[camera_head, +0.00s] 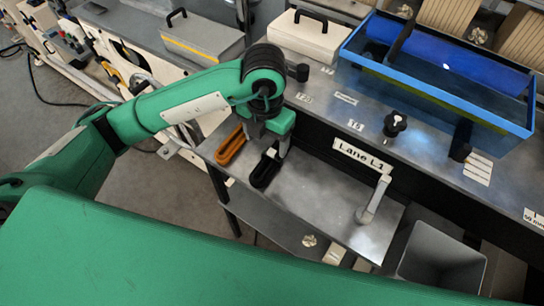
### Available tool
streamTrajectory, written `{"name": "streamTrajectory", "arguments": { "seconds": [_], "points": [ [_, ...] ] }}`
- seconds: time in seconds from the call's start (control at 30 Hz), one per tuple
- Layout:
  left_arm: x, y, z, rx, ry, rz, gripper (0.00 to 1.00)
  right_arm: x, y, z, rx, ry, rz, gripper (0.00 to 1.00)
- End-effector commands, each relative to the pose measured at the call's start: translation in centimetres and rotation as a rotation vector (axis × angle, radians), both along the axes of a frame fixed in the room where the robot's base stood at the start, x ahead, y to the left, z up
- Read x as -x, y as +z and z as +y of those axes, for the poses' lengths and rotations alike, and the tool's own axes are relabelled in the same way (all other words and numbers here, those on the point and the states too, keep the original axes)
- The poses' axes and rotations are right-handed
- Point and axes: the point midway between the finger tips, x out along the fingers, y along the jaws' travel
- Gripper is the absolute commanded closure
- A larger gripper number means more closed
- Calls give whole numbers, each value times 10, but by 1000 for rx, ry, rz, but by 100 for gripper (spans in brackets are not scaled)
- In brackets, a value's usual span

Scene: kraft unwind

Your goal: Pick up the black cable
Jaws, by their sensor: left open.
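The black cable (264,172) lies as a long narrow loop on the metal shelf under the "Lane L1" label. An orange cable (230,147) of similar looped shape lies to its left. My left gripper (267,146) points down with its fingers apart, just above the upper end of the black cable. The gripper hides part of that end, and I cannot tell whether the fingers touch it. Nothing shows between the fingers apart from the cable end below. My right gripper is not in view.
A pale upright handle (374,199) stands on the shelf to the right. A grey bin (440,262) sits at the lower right. A black knob (395,124) and a blue tray (437,92) are on the higher counter behind. The middle of the shelf is clear.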

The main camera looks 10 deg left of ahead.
Motion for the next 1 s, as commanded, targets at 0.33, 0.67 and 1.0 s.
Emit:
{"name": "streamTrajectory", "arguments": {
  "seconds": [0.33,0.67,1.0],
  "points": [
    [1,-60,0,3,-2,5,29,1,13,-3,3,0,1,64],
    [1,-88,5,3,-1,7,29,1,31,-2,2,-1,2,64],
    [0,-120,5,4,-4,2,29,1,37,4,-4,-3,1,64]
  ]
}}
